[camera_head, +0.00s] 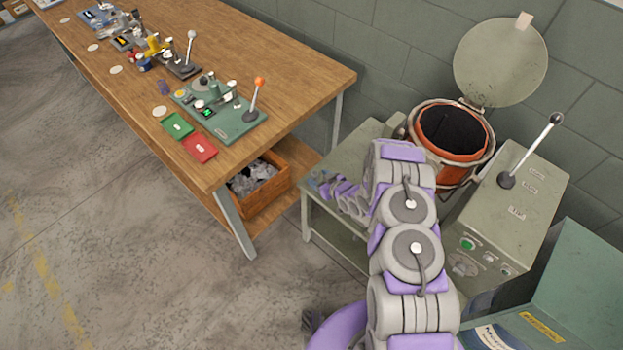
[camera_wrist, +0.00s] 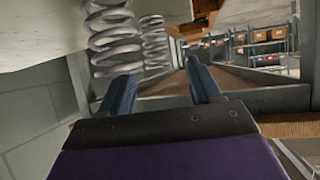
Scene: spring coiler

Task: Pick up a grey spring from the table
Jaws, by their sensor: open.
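Two grey coil springs show in the wrist view, a large near one (camera_wrist: 111,40) at the upper left and a second one (camera_wrist: 154,42) just right of it. My gripper (camera_wrist: 163,88) is open and empty, with its two dark fingers spread. The left finger lies close below the near spring in the picture; I cannot tell if they touch. In the head view my gripper (camera_head: 325,185) is over the small grey-green table (camera_head: 340,232). I cannot clearly make out the springs there, among my wrist parts.
A grey-green machine with a lever (camera_head: 525,195) stands right of my arm. An open round pot with an orange rim (camera_head: 455,135) is behind it. A wooden workbench (camera_head: 290,75) with tools is at the left, with a wooden crate (camera_head: 262,198) below. Floor at left is clear.

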